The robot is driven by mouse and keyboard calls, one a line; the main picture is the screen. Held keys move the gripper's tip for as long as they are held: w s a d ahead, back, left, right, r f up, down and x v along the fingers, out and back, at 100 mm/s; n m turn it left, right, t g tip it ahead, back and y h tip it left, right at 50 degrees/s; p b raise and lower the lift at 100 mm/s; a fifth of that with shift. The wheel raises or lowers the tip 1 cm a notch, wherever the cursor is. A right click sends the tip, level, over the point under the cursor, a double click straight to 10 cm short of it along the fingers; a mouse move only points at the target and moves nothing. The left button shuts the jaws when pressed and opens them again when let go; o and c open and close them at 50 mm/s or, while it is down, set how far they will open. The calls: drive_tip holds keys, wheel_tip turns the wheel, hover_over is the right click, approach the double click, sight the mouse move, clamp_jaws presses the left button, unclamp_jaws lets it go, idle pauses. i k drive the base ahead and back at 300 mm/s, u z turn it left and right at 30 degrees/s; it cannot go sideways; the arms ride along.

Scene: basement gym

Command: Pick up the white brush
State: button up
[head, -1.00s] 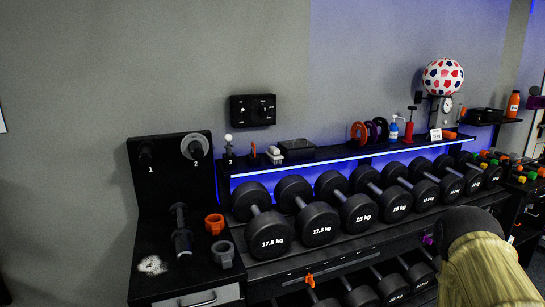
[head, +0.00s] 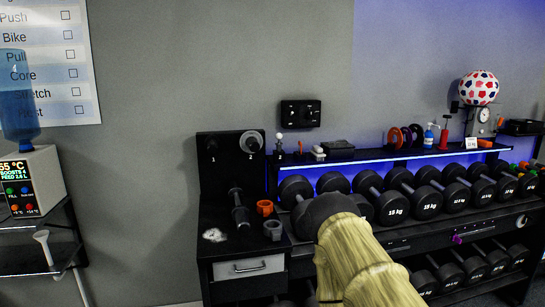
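A small white object with a dark part (head: 318,152), possibly the white brush, sits on the narrow shelf above the dumbbells. It is too small to be sure. Beside it on the left stands a slim post with a white knob (head: 280,141). My yellow arm with a rounded dark end reaches up from the bottom, well below and in front of that shelf. My gripper's fingers do not show.
Dumbbells (head: 396,206) fill the rack on the right. A black bench (head: 222,258) with a drawer holds orange and grey collars. At left are a dispenser (head: 33,185) and a white flared object (head: 43,246). A ball (head: 479,88) stands at right.

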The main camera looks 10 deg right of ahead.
sight(317, 152)
drive_tip(key=u, duration=0.4)
drive_tip(key=i, duration=1.05)
drive_tip(key=z, duration=0.45)
